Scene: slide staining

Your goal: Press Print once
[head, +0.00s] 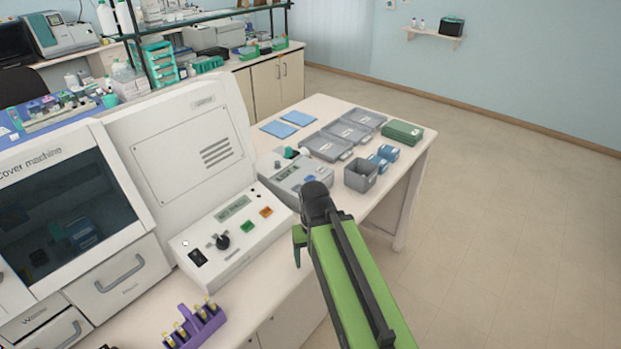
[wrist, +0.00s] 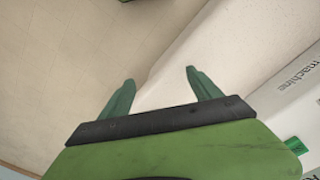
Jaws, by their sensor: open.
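No label reading Print is legible in either view. In the head view, a white control panel (head: 228,232) has a small display (head: 233,208), a green button (head: 247,227), an orange button (head: 266,211) and a black knob (head: 222,241). My gripper (head: 298,248) is to the right of the panel, near the bench's front edge, apart from the buttons. In the wrist view, my gripper (wrist: 160,80) has its two green fingers apart, with nothing between them.
A purple rack (head: 197,325) with several vials stands at the front. The cover machine (head: 60,215) stands at the left. Grey trays (head: 345,132), a grey bin (head: 361,175) and a green box (head: 402,132) lie farther back. The floor (head: 510,210) at the right is clear.

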